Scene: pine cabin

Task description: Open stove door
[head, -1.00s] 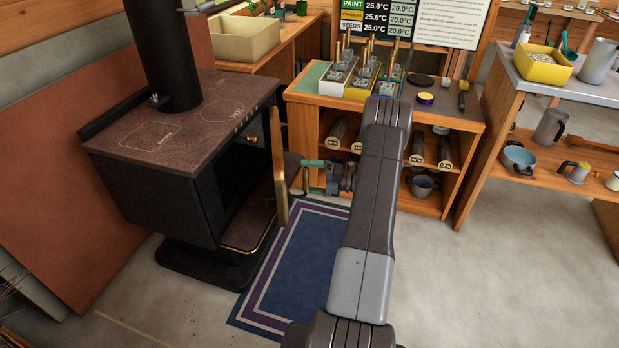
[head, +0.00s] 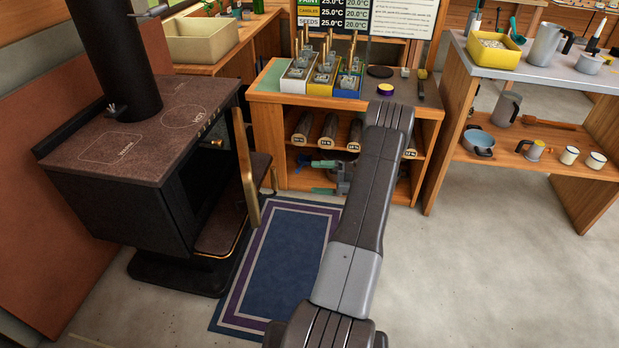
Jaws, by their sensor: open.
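The black stove (head: 115,195) stands at the left in the head view. Its door (head: 246,165), with a brass-coloured edge, is swung well out from the front and shows almost edge-on, so its handle is hard to make out. The dark firebox opening shows behind it. My gripper (head: 317,177), with teal fingers, is to the right of the door, apart from it, in front of the wooden shelf unit. Its fingers are spread and nothing is between them. My arm hides part of the shelf unit.
A blue rug (head: 283,262) lies on the floor before the stove. The wooden shelf unit (head: 265,125) holds logs and candle moulds close behind my gripper. A grey-topped table (head: 510,67) stands at the right. The concrete floor at the lower right is clear.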

